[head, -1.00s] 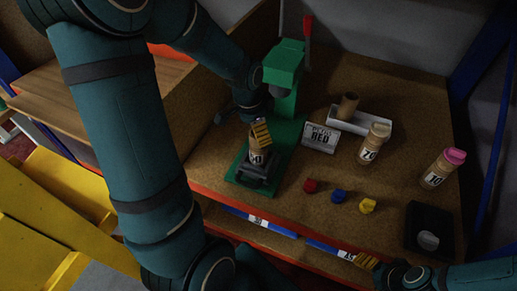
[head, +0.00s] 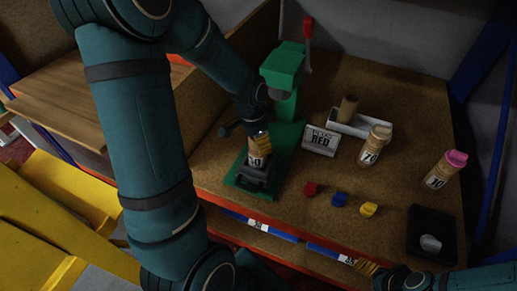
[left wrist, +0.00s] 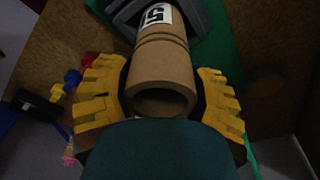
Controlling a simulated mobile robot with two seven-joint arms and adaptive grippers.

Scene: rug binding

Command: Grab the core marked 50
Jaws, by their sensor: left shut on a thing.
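The core marked 50 (head: 255,161) is a tan cardboard tube with a white label. It stands in the dark holder (head: 247,182) on the base of the green press. My left gripper (head: 262,143) is shut on this core near its top. In the left wrist view the core (left wrist: 162,65) lies between the two yellow ridged fingers of the gripper (left wrist: 160,97), its open end facing the camera. My right gripper (head: 366,266) is at the bottom edge, away from the cores; its opening is unclear.
The green press (head: 284,70) with a red lever rises behind the core. Red, blue and yellow pieces (head: 369,209) and a black box (head: 418,222) lie in front.

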